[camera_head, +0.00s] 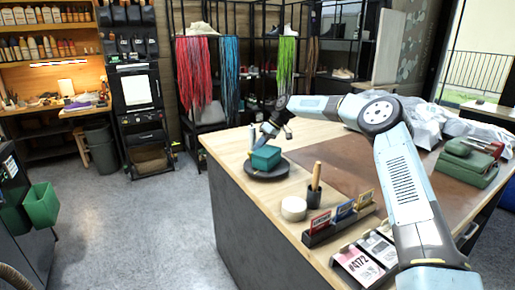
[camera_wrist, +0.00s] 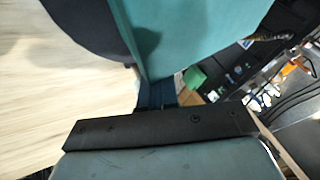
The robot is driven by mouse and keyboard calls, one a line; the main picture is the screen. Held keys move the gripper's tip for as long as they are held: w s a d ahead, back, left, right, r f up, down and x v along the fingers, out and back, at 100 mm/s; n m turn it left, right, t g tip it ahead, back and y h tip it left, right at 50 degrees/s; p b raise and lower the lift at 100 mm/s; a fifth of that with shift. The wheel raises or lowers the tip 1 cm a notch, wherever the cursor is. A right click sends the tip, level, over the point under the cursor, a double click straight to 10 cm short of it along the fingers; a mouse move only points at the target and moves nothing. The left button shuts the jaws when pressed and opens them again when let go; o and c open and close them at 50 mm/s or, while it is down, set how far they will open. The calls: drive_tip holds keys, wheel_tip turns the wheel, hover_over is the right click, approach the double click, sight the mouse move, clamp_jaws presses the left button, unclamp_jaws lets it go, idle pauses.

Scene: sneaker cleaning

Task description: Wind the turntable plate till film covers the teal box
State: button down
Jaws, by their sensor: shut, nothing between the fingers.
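The teal box (camera_head: 265,158) sits on the round dark turntable plate (camera_head: 283,172) at the table's far left corner. In the wrist view the teal box (camera_wrist: 185,35) fills the top middle, and the dark plate (camera_wrist: 85,25) shows at its left. My gripper (camera_head: 261,141) is just behind the box, pointing down. Its dark fingers show shut in the wrist view (camera_wrist: 158,95), close to the box's lower edge; I cannot tell whether they touch it. No film can be made out on the visible box faces. The fingertips are partly hidden by the box.
A white round item (camera_head: 293,209), a dark cup with a wooden-handled tool (camera_head: 315,190), and a card rack (camera_head: 340,219) stand along the near edge. A brown mat (camera_head: 350,162) covers the table middle. Green cases (camera_head: 466,163) and crumpled wrapped items (camera_head: 425,118) lie at right.

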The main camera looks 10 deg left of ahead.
drive_tip(key=v, duration=1.3)
drive_tip(key=c, duration=1.7)
unclamp_jaws()
drive_tip(key=o, duration=0.5)
drive_tip(key=s+a+m+h, duration=0.1)
drive_tip(key=a, duration=0.2)
drive_tip(key=s+a+f+m+t+h, duration=0.1)
drive_tip(key=s+a+m, duration=0.1)
drive_tip(key=a, duration=0.1)
drive_tip(key=s+a+m+t+h, duration=0.1)
drive_tip(key=s+a+m, duration=0.1)
drive_tip(key=a, duration=0.1)
drive_tip(key=shift+f+h, duration=0.35)
drive_tip(key=shift+h, duration=0.05)
drive_tip(key=m+t+h, duration=0.3)
drive_tip(key=m+t, duration=0.2)
drive_tip(key=m, duration=0.4)
approach(250, 152)
drive_tip(key=x, duration=0.8)
drive_tip(key=shift+w+f, duration=0.25)
drive_tip(key=shift+c, duration=0.6)
clamp_jaws()
